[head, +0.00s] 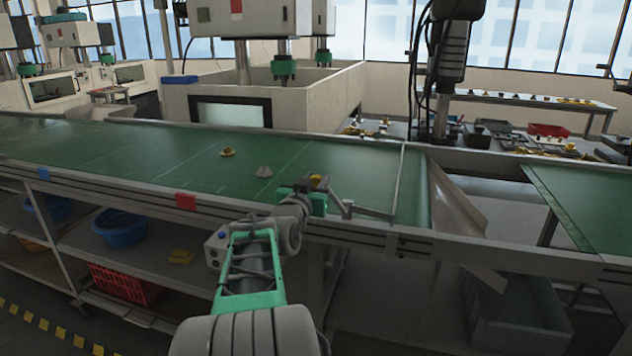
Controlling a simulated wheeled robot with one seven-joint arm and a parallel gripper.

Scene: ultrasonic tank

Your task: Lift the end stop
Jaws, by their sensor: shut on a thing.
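The end stop seems to be the thin pale bar (400,185) standing across the green belt near its right end. A grey crank lever (368,211) runs along the belt's front edge toward that bar. The lever's bent arm rises left to a small yellow knob (318,181). My gripper (314,189) is at the front edge of the belt, shut around this knob at the lever's end. The fingers are small and partly hidden by my own wrist.
Two small parts, one tan (227,152) and one grey (263,171), lie on the belt (130,160) left of my gripper. A metal chute (455,200) slopes down beyond the bar to a grey bin (515,315). A red plate (186,202) marks the front rail.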

